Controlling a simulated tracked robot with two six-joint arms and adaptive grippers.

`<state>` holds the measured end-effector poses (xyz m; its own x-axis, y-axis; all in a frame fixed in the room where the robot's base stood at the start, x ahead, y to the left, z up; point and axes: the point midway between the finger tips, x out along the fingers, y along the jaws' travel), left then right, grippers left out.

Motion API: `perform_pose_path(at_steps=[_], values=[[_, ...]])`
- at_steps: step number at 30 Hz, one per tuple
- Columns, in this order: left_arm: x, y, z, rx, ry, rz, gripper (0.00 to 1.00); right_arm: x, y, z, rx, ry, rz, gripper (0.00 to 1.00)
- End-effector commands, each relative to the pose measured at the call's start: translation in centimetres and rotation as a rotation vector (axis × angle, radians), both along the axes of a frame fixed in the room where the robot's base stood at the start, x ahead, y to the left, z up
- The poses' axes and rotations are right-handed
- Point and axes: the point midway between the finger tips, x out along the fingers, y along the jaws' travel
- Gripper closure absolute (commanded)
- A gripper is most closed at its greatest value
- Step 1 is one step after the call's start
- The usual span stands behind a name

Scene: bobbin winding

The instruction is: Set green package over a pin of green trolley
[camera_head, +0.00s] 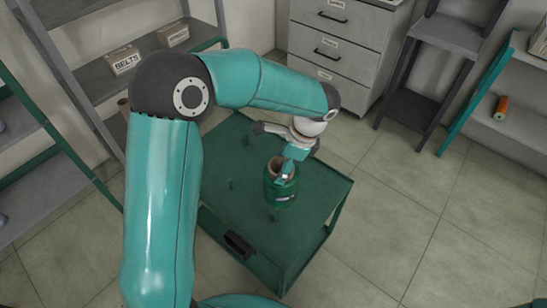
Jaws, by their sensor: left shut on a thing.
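The green package (281,190) is a dark green wound body with a brown hollow core at its top and a pale label low on its side. It is upright over the green trolley's top (317,205). My left gripper (291,165) reaches down from above and is shut on the package at its upper rim. Thin green pins stand on the trolley: one left of the package (230,184) and one just in front of it (275,215). The package's underside is hidden, so I cannot tell whether it touches the trolley or surrounds a pin. My right gripper is out of view.
A grey drawer cabinet (340,45) stands behind the trolley. Shelves with boxes, one marked BELTS (123,60), are at left. A dark step stand (425,75) and a shelf with an orange-and-green item (501,108) are at right. The tiled floor right of the trolley is clear.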

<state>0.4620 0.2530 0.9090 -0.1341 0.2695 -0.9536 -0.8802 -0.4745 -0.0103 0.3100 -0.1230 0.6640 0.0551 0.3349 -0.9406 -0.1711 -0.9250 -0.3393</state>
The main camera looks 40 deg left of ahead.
Motion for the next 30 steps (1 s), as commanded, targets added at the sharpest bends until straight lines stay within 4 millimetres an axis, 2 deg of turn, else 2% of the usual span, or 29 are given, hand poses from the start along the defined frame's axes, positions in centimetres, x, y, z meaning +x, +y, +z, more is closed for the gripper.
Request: perform_pose_path(at_steps=[1, 3, 9, 17, 29, 30], values=[[-0.6, 0.5, 0.9, 0.001, -0.004, -0.111, 1.00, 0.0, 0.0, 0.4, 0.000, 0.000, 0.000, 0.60], [-1.0, 1.0, 1.3, 0.001, -0.004, -0.247, 1.00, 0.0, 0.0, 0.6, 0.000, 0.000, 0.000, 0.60], [-1.6, 1.6, 1.6, 0.001, -0.003, -0.437, 1.00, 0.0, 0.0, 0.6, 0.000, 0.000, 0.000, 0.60], [-1.6, 1.6, -0.2, 0.002, -0.002, -0.448, 1.00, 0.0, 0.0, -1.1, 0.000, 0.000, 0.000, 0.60], [-1.6, 1.6, -5.7, 0.001, -0.002, -0.446, 1.00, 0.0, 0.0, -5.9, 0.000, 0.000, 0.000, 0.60], [-1.6, 1.6, -5.2, 0.001, -0.003, -0.446, 1.00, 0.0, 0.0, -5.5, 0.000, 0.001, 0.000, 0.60]])
